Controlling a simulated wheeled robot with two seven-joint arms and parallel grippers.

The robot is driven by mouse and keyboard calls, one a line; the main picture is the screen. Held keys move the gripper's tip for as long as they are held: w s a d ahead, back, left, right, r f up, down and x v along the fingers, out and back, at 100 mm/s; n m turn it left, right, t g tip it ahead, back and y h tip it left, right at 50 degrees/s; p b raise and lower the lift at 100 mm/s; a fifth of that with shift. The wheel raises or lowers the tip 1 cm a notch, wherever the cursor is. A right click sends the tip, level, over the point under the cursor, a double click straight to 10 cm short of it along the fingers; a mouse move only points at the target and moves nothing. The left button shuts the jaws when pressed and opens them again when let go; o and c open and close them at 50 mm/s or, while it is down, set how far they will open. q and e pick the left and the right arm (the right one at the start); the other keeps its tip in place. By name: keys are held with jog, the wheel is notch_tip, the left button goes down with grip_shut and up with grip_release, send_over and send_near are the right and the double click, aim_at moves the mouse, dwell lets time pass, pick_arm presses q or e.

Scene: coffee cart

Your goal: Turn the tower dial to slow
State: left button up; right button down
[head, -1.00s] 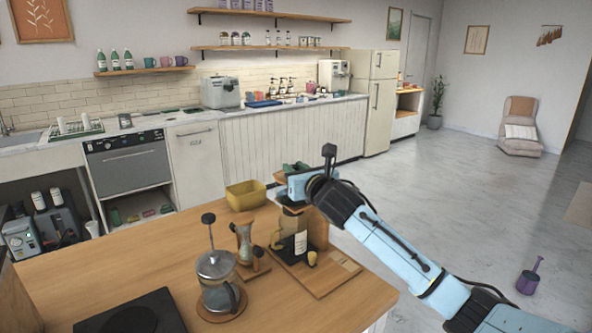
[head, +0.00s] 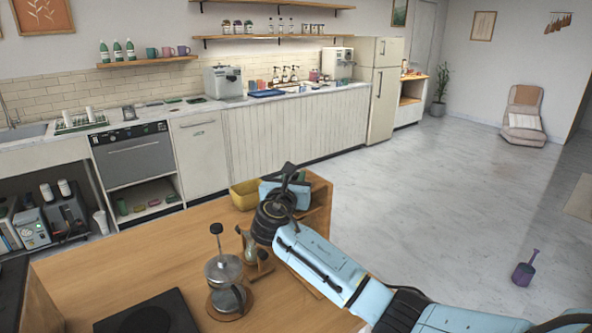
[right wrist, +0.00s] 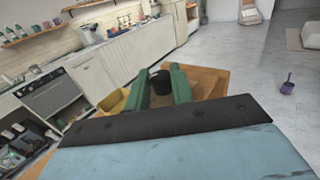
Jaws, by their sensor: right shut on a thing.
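The wooden drip tower (head: 320,195) stands at the far right corner of the wooden counter, mostly hidden behind my right arm in the head view. My right gripper (right wrist: 162,77) has its two green fingers on either side of a dark round knob (right wrist: 161,88) in the right wrist view. It is shut on this knob, which appears to be the tower dial. The dial's markings and setting cannot be read. The tower's wood (right wrist: 211,82) shows beside the fingers. My left gripper is not in view.
A French press (head: 225,272) and a small hourglass-shaped glass piece (head: 250,245) stand close to my right wrist. A yellow bin (head: 244,194) is behind them. A dark flat plate (head: 148,312) lies at the front. Open floor is to the right.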

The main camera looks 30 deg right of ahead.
jog(key=shift+w+a+m+g+h, duration=0.15)
jog(key=shift+a+m+g+h, duration=0.05)
jog(key=shift+m+g+h, duration=0.7)
jog(key=shift+w+m+g+h, duration=0.15)
jog(key=shift+m+g+h, duration=0.75)
jog(key=shift+g, duration=0.7)
jog(key=shift+m+g, duration=0.3)
jog(key=c, duration=1.2)
grip_release()
notch_tip(320, 180, up, 10)
jog(key=shift+p, duration=0.35)
